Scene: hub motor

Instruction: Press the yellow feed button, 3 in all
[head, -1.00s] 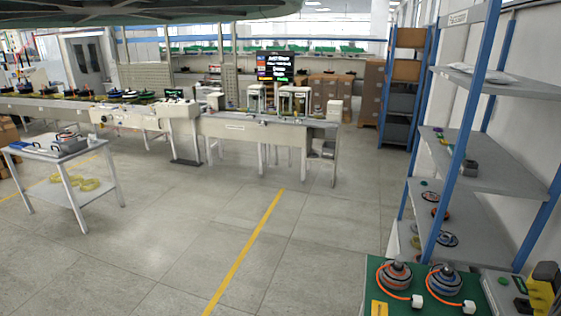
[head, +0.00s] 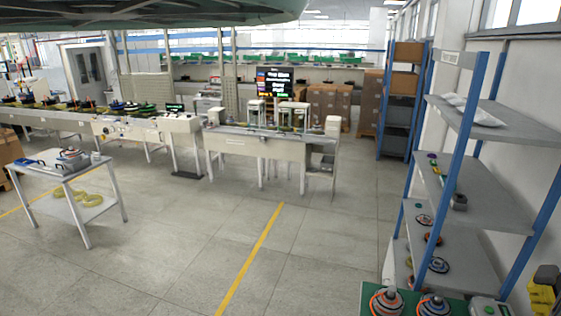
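I cannot make out a yellow feed button for certain in the head view. A yellow block-shaped thing (head: 543,292) stands at the lower right edge, partly cut off, and I cannot tell what it is. Next to it is a pale grey box with a green top (head: 490,307), cut by the lower edge. Two hub motors with orange and dark rings, the left one (head: 386,301) and the right one (head: 433,305), sit on a green surface (head: 372,291) at the bottom. My gripper is not in view.
A blue-posted shelf (head: 468,205) with hub parts stands at the right. A white cart (head: 45,190) stands at the left. The grey floor around the yellow line (head: 250,255) is clear.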

